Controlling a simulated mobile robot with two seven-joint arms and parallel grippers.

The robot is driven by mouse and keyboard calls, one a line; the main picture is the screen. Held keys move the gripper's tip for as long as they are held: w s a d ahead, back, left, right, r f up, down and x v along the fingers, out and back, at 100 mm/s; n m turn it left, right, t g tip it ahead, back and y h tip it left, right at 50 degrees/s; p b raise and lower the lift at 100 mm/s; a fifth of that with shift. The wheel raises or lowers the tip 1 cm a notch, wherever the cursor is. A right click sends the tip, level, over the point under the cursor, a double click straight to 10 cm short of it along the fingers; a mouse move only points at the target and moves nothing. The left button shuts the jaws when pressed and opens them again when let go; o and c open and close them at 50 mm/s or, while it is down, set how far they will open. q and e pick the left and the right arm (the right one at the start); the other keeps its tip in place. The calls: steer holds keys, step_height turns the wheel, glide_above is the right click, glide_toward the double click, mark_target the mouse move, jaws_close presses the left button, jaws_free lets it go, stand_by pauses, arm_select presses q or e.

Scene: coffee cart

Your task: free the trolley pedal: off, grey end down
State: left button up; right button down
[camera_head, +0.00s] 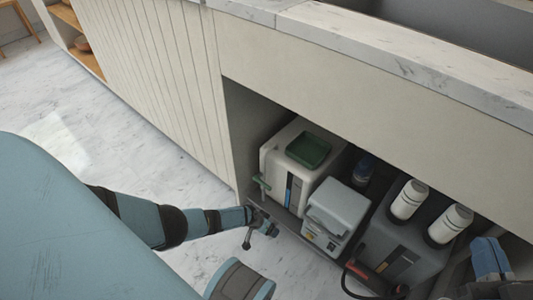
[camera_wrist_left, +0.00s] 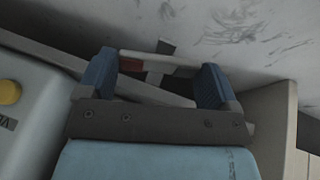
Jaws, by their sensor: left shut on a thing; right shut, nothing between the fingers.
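In the left wrist view, a pale bar (camera_wrist_left: 185,62) with a red patch (camera_wrist_left: 131,64) and dark grey cross pieces, apparently the trolley pedal, lies between the blue fingers of my left gripper (camera_wrist_left: 155,78). The gripper is shut on it; which end is lower I cannot tell. In the head view, my left gripper (camera_head: 263,222) is small and dark at the bay's front left corner, low by the trolley edge (camera_head: 288,221). My right gripper (camera_head: 489,262), with blue fingers, is shut and empty at the far lower right, away from the pedal.
The bay holds a white machine (camera_head: 283,160) with a green tray (camera_head: 309,149), a grey lidded box (camera_head: 337,208) and a dark grey unit (camera_head: 395,240) with white canisters. A beige panel (camera_head: 228,135) borders the bay's left. Marble floor (camera_head: 75,125) lies clear in front.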

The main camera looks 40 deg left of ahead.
arm_select(q)
steer(key=shift+s, duration=0.1)
arm_select(e)
steer(key=shift+w, duration=0.1)
arm_select(q)
steer(key=o, duration=0.7)
steer(key=shift+o, duration=0.2)
steer(key=shift+r, duration=0.2)
steer(key=p+v, duration=1)
steer(key=v, duration=0.3)
steer(key=shift+r+p, duration=0.15)
steer(key=shift+p, duration=0.15)
arm_select(e)
steer(key=s+a+r+m+h, duration=0.1)
steer(key=s+r+m, duration=0.2)
steer(key=r+m, duration=0.2)
steer(key=shift+a, duration=0.25)
arm_select(q)
steer(key=shift+s, duration=0.1)
